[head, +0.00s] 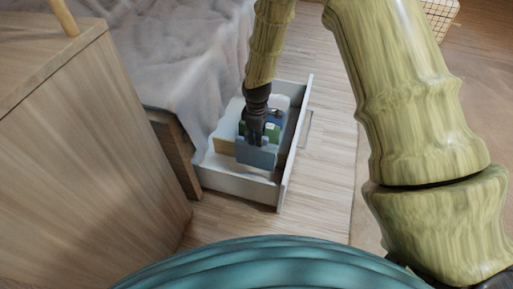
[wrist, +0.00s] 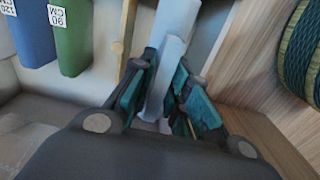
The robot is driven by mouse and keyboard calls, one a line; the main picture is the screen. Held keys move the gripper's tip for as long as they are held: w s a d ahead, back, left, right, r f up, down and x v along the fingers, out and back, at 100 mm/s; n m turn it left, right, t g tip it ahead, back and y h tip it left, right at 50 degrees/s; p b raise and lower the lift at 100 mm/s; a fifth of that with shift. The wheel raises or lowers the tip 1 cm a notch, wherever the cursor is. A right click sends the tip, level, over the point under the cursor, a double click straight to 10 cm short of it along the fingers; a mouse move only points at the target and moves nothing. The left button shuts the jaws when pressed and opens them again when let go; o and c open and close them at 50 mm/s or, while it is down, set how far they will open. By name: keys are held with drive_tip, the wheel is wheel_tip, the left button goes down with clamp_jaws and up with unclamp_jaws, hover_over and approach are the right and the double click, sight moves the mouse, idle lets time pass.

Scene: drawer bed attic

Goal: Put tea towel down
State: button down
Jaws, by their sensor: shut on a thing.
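The tea towel (head: 257,155) looks like a flat, pale blue-grey folded piece hanging upright below my gripper (head: 257,136) in the head view. My gripper is inside the outline of the open drawer (head: 237,187), pointing down. In the wrist view the pale towel (wrist: 173,48) runs between the dark green finger pads of my gripper (wrist: 165,85), which are closed on it. The towel's lower edge is over the drawer's inside; I cannot tell whether it touches the bottom.
The drawer stands out from under a bed with a grey cover (head: 175,60). Blue (wrist: 30,35) and green (wrist: 72,38) labelled pieces lie beside a thin wooden divider (wrist: 122,40). A wooden cabinet (head: 90,160) stands at left. The drawer's near end looks bare.

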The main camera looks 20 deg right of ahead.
sight(257, 155)
wheel_tip(257, 155, down, 11)
drive_tip(key=b, duration=0.5)
drive_tip(key=shift+f+b, duration=0.2)
drive_tip(key=shift+b, duration=0.2)
drive_tip(key=c, duration=1.4)
unclamp_jaws()
drive_tip(key=shift+f, duration=0.1)
drive_tip(key=shift+o, duration=0.2)
wheel_tip(257, 155, up, 12)
drive_tip(key=p, duration=0.6)
